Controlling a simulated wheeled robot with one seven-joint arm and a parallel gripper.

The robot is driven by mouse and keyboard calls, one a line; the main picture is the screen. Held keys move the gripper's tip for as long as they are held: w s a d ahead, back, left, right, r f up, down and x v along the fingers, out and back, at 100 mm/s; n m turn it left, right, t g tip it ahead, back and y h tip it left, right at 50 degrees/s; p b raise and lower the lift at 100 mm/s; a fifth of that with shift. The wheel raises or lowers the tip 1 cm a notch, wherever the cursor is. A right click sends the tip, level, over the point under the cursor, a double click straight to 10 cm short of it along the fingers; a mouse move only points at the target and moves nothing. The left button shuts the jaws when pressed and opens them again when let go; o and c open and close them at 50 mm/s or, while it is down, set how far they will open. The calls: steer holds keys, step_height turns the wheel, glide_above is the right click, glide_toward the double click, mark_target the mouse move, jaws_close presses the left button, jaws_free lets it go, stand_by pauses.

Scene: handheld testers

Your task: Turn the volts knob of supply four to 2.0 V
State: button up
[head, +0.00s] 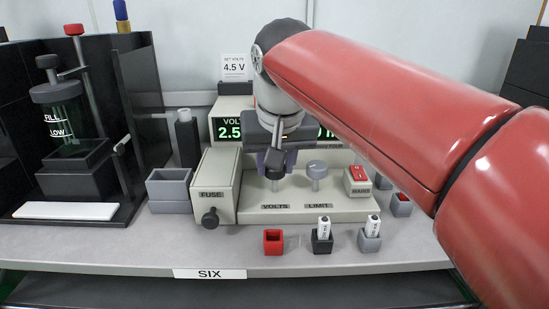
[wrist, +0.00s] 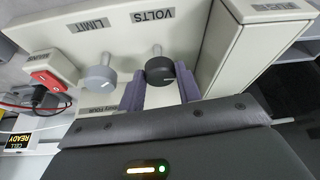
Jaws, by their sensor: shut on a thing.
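The supply (head: 240,205) is a cream box with a sloped front panel; part of a label reading FOUR shows in the wrist view. Its black volts knob (head: 275,174), above the VOLTS label, is between the fingers of my gripper (head: 276,160), which is shut on it. In the wrist view the two purple fingers flank the black knob (wrist: 160,72), which has a pale pointer mark. The green display (head: 229,128) reads VOLTS 2.5; any further digits are hidden behind my gripper. A sign (head: 234,67) behind reads SET VOLTS 4.5 V.
A grey limit knob (head: 316,170) stands close right of the volts knob. A red mains switch (head: 358,174) is farther right. A fuse holder (head: 210,217) sticks out at left. A red holder (head: 273,241) and two battery holders stand in front. The bench edge is labelled SIX (head: 209,274).

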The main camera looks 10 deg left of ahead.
steer(key=shift+n+y+p, duration=0.35)
steer(key=shift+n+y, duration=0.15)
steer(key=shift+n, duration=0.7)
steer(key=shift+g, duration=0.3)
steer(key=o, duration=1)
steer(key=p+v, duration=0.1)
steer(key=v, duration=0.6)
steer(key=shift+r, duration=0.35)
steer(key=shift+s+d, duration=0.15)
